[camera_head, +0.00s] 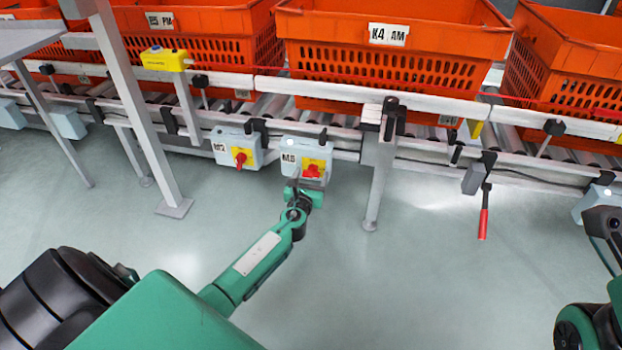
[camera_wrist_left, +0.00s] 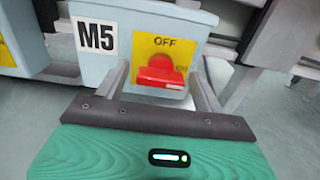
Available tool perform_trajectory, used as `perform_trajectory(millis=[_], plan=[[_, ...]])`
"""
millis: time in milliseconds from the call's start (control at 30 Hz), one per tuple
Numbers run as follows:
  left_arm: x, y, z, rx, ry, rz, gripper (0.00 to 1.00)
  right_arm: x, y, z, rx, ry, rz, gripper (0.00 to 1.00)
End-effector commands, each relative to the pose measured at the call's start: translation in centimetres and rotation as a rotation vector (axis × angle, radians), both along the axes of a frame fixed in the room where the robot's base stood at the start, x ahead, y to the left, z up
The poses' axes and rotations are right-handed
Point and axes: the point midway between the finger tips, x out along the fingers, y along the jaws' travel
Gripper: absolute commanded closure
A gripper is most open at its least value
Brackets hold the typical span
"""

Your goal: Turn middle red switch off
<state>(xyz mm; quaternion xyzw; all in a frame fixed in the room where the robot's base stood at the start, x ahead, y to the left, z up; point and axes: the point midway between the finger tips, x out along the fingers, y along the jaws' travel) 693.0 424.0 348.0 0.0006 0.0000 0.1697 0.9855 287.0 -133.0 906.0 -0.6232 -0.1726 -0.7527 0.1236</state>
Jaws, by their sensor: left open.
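The red switch (camera_wrist_left: 160,75) sits on a yellow plate on the grey box marked M5 (camera_wrist_left: 130,20). OFF is printed above the knob and ON at its right end; the knob looks roughly sideways. In the head view this switch (camera_head: 312,171) shows on the box (camera_head: 291,158) below the conveyor rail. My left gripper (camera_head: 308,184) is open just in front of it. In the left wrist view, the left gripper's fingers (camera_wrist_left: 158,80) stand on either side of the knob; I cannot tell whether they touch it. My right gripper's fingers are not visible.
A similar box marked M2 (camera_head: 222,150) with a red switch (camera_head: 240,160) hangs to the left. Orange totes (camera_head: 395,70) stand on the conveyor above. A support leg (camera_head: 378,185) and a red-handled lever (camera_head: 484,215) are to the right. The floor in front is clear.

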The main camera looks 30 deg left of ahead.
Motion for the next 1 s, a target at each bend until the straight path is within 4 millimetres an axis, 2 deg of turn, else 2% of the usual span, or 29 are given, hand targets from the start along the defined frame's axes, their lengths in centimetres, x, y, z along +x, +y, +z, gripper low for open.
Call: perform_trajectory(millis=[367,600,1000], plan=[[0.46,0.17,0.02,-0.001,0.001,0.000,0.31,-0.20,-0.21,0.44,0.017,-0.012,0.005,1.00],[0.44,0.16,0.01,-0.001,0.001,0.000,0.76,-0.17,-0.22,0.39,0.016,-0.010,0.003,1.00],[0.44,0.11,-0.10,-0.071,-0.024,-0.001,0.76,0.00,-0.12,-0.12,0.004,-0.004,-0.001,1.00]])
